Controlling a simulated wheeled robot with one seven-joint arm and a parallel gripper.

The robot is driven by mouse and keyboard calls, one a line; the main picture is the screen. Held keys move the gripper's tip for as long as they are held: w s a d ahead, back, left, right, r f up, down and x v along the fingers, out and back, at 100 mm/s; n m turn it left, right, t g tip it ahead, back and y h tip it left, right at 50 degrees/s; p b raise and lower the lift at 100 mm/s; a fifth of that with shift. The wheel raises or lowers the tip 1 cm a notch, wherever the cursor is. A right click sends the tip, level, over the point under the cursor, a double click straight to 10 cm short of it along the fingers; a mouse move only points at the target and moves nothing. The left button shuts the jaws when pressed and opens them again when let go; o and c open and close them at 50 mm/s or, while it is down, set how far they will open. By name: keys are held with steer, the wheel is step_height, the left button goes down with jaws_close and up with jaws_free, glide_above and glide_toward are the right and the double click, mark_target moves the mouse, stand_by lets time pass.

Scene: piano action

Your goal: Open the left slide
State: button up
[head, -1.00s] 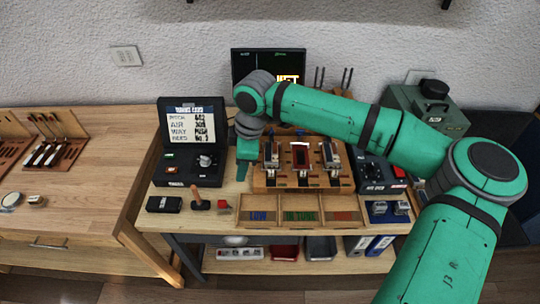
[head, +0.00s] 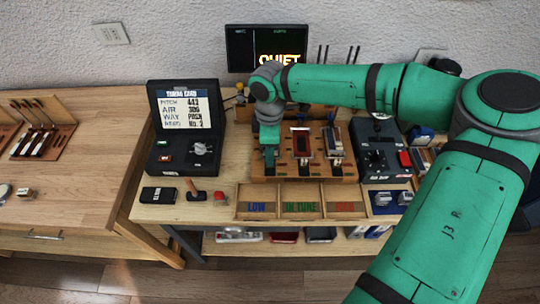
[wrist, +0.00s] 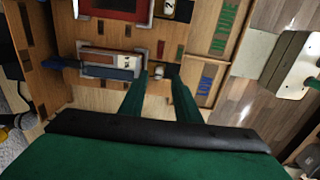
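The wooden block (head: 290,172) stands mid-table with three slide units in a row. My gripper (head: 269,158) points down over the left unit and hides most of it in the head view. In the wrist view the left slide (wrist: 112,64) is a metal-framed unit with a pale strip and a blue-grey bar. A small light knob (wrist: 161,71) sits at its end. My gripper also shows in the wrist view (wrist: 160,72), its two green fingers apart with the knob between their tips. I cannot tell whether either finger touches it.
The middle unit (head: 301,142) and right unit (head: 333,142) stand close beside. A three-part tray (head: 300,214) with LOW and IN TUNE labels lies in front. Black cases stand left (head: 182,165) and right (head: 382,160). A screen (head: 265,40) reads QUIET.

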steer(key=shift+w+f, duration=0.1)
steer(key=shift+f, duration=1.15)
steer(key=shift+c, duration=0.6)
